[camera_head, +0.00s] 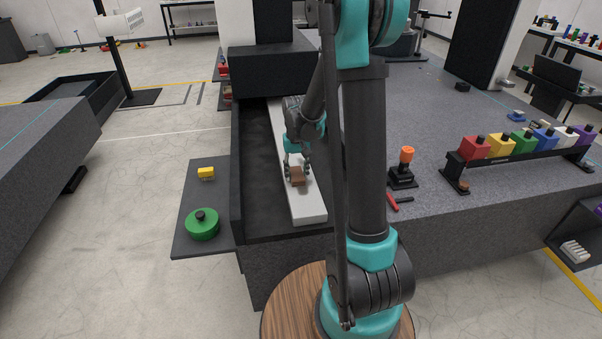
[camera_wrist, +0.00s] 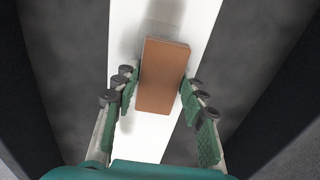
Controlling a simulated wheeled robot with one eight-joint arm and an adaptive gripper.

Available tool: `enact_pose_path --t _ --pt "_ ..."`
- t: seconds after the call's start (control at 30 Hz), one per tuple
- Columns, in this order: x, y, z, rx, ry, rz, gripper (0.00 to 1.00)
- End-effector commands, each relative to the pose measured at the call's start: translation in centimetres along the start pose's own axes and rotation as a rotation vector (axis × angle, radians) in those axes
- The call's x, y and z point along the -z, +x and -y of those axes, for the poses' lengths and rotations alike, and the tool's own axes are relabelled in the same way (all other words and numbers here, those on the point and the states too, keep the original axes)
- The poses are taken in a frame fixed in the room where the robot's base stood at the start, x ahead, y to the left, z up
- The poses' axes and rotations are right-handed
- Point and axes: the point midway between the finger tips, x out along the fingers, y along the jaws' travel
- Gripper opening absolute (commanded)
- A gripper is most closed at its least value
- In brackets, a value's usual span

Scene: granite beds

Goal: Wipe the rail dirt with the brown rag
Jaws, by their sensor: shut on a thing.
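The brown rag (camera_head: 297,176) is a small block-like piece at the white rail. My gripper (camera_head: 298,167) is shut on it, above the near half of the rail. In the wrist view the rag (camera_wrist: 163,76) sits between the two green-padded fingers of my gripper (camera_wrist: 160,92), over the white rail (camera_wrist: 198,22). The rail (camera_head: 309,211) runs lengthwise in a dark trough. A faint greyish patch, perhaps dirt or shadow, shows on the rail beyond the rag in the wrist view. I cannot tell whether the rag touches the rail.
Dark trough walls (camera_head: 236,180) flank the rail. A side shelf (camera_head: 203,172) at left holds a green round weight (camera_head: 202,224) and a yellow block (camera_head: 206,173). On the granite at right are an orange-topped device (camera_head: 404,170), a red tool (camera_head: 396,203) and a row of coloured blocks (camera_head: 498,145).

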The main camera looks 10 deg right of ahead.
Motion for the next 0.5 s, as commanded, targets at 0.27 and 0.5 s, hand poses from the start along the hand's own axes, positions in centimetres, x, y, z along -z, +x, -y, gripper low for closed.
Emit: enact_pose_path --t 0.27,0.5 --pt "0.0 0.1 -1.0 0.000 0.002 0.000 0.00" --pt "0.0 0.3 -2.4 -0.002 0.002 0.000 0.00"
